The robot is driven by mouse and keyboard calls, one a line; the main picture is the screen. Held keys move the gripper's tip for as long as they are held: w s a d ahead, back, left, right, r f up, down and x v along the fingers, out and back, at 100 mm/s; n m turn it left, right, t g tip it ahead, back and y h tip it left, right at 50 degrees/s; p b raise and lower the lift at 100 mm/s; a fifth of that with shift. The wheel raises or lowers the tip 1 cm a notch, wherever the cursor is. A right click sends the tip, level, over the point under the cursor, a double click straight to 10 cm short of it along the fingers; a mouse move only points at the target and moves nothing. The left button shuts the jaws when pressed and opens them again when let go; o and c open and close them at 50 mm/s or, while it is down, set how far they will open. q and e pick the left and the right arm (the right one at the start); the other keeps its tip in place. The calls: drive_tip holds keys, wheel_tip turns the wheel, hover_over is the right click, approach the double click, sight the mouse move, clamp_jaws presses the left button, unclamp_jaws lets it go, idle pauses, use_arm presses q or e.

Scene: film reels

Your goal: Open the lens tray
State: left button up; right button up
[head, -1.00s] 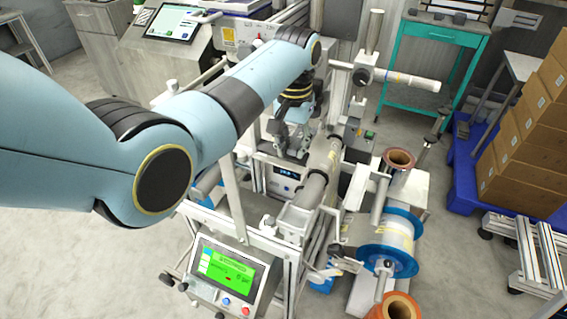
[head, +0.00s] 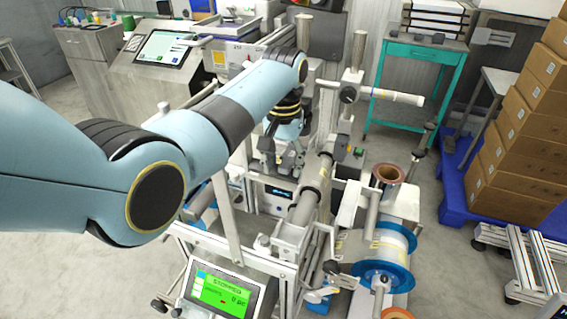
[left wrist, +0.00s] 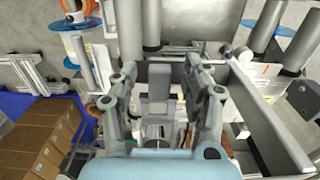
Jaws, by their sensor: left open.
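My left gripper (head: 279,162) hangs down in the middle of the head view, over the white-framed film machine (head: 232,180). In the left wrist view its two grey fingers (left wrist: 168,70) stand apart with nothing held between them. A small grey block shows between and beyond the fingers; I cannot tell what it is. I cannot clearly pick out the lens tray in either view; my left arm and gripper cover part of the machine. My right gripper is not in view.
A grey roller (head: 312,188) lies just right of the gripper. A blue-rimmed reel (head: 388,250) and a brown spool (head: 388,173) stand further right. A green-lit control panel (head: 222,291) is at the front. Stacked cartons (head: 520,140) stand far right; the left floor is clear.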

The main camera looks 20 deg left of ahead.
use_arm(q)
wheel_tip(320, 180, up, 12)
drive_tip(key=shift+f, duration=0.15)
idle(0.6)
